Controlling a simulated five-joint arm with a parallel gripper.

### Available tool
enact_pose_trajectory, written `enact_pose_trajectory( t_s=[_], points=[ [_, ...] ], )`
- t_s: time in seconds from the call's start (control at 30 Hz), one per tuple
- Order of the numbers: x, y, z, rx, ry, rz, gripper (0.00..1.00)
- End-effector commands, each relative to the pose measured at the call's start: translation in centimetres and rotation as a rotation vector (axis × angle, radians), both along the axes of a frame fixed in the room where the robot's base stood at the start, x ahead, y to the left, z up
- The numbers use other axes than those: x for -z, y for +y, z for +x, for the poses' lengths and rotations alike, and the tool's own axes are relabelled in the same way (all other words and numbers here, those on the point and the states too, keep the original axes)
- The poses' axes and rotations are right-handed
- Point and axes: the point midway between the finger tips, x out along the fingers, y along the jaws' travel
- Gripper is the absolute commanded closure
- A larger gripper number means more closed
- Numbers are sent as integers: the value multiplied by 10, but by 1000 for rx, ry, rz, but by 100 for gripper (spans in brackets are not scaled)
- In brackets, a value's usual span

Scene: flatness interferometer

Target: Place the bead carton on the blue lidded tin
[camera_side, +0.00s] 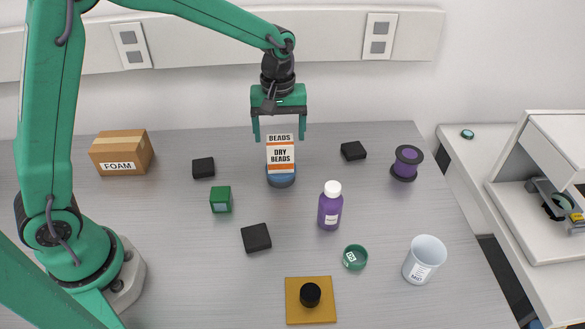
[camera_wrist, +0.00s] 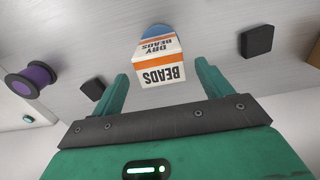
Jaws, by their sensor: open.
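The bead carton (camera_side: 280,155) is a white and orange box with "BEADS" and "DRY BEADS" printed on it. It stands upright on top of the blue lidded tin (camera_side: 281,180), which shows below it in the side view. My gripper (camera_side: 280,137) is above the carton, fingers pointing down, open, with one finger on each side of the carton's top. In the wrist view the carton (camera_wrist: 158,65) lies between the spread fingers, with gaps at both sides. A bit of the blue tin (camera_wrist: 156,31) shows beyond it; most of the tin is hidden there.
A purple bottle (camera_side: 330,206) stands right of the tin, and a green box (camera_side: 221,199) to the left. Several black blocks (camera_side: 256,238), a purple spool (camera_side: 405,163), a foam carton (camera_side: 122,152) and a white cup (camera_side: 424,260) are spread around. Bare table lies between them.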

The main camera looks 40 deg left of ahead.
Motion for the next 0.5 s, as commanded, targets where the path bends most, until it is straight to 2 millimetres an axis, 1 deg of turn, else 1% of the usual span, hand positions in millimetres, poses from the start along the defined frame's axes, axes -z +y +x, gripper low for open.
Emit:
enact_pose_trajectory(
  t_s=[0.03, 0.2, 0.33, 0.5],
  points=[
    [-10, 0, 1, 0, -5, -1, 22],
    [-37, 0, 1, 0, -4, 0, 22],
    [-52, 0, 1, 0, -3, 0, 22],
    [-63, 0, 0, 0, 0, 0, 22]
  ],
)
